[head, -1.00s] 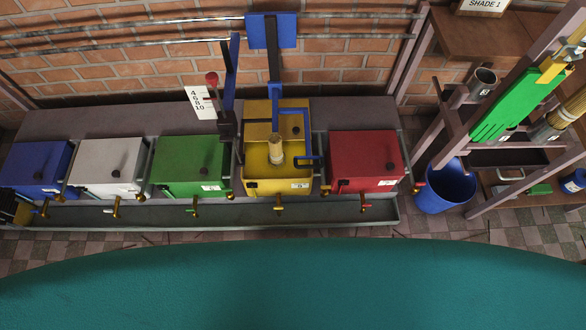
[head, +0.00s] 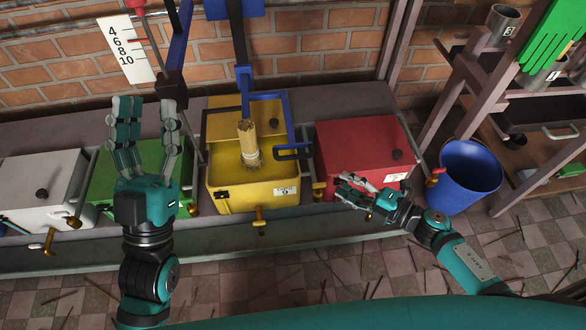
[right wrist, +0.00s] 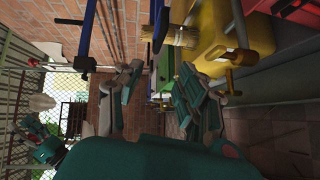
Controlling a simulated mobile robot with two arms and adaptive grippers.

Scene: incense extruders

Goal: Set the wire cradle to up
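A blue bent-bar frame (head: 293,152), which may be the wire cradle, is at the right side of the yellow box (head: 252,200). Its U-shaped end sticks out low beside the red box, and a bar runs up and back from it. A bundle of sticks (head: 248,142) stands upright in the yellow box. My left gripper (head: 147,103) is open and empty, fingers upward, in front of the green box. My right gripper (head: 345,185) is in front of the red box, right of the blue frame and apart from it. Its fingers are spread in the right wrist view (right wrist: 158,75).
A red box (head: 358,145), green box (head: 140,190) and white box (head: 40,185) flank the yellow one. Brass taps stick out in front. A blue bin (head: 470,180) stands at right beside a rack. A red-knobbed lever stands near a number scale (head: 125,45).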

